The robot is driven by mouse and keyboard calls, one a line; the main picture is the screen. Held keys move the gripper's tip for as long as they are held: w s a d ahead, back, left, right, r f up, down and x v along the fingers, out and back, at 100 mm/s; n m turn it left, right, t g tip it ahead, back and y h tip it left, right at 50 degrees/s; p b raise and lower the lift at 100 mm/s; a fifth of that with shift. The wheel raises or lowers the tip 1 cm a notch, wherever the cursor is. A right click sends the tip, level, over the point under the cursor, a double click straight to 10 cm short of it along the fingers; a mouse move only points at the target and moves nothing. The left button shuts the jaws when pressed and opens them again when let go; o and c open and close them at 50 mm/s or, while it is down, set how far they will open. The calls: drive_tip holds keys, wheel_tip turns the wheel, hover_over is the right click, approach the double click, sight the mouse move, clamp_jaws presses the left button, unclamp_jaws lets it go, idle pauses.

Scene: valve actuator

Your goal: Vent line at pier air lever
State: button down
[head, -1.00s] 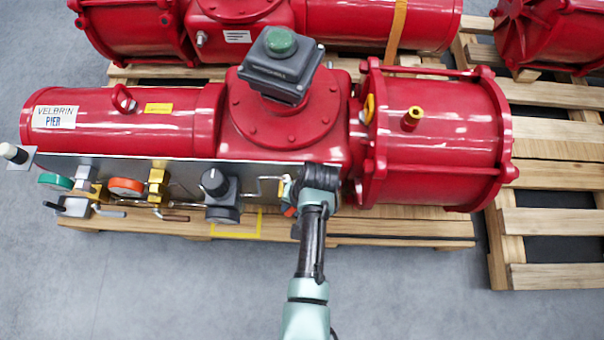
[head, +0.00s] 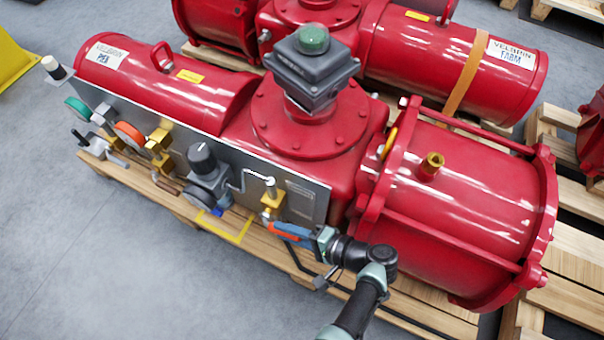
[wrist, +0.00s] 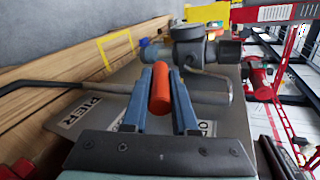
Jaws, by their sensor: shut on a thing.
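The red actuator labelled PIER (head: 180,85) lies on a wooden pallet, with a grey panel (head: 322,206) along its front. My gripper (head: 278,231) is at the right part of this panel, below a brass valve (head: 272,199). In the wrist view my gripper (wrist: 160,80) has its blue fingers on both sides of an orange lever grip (wrist: 160,90) and is shut on it. A label reading PIER (wrist: 88,110) shows on the plate to the left of the fingers. The fingers partly hide the other label text.
A thin pipe (wrist: 60,85) crosses behind the fingers. Another red actuator (head: 430,50) stands behind. The grey floor (head: 90,240) in front is clear.

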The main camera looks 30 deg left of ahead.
drive_tip(key=f+y+b, duration=0.1)
drive_tip(key=b, duration=0.1)
drive_tip(key=f+y+b, duration=0.1)
drive_tip(key=y+b, duration=0.1)
drive_tip(key=b, duration=0.1)
drive_tip(key=shift+w+d+f, duration=0.1)
drive_tip(key=shift+d, duration=0.2)
drive_tip(key=shift+b, duration=0.35)
drive_tip(key=c, duration=0.7)
unclamp_jaws()
drive_tip(key=shift+a, duration=0.1)
drive_tip(key=d, duration=0.4)
drive_tip(key=d+r, duration=0.1)
drive_tip(key=d, duration=0.8)
drive_tip(key=shift+r, duration=0.3)
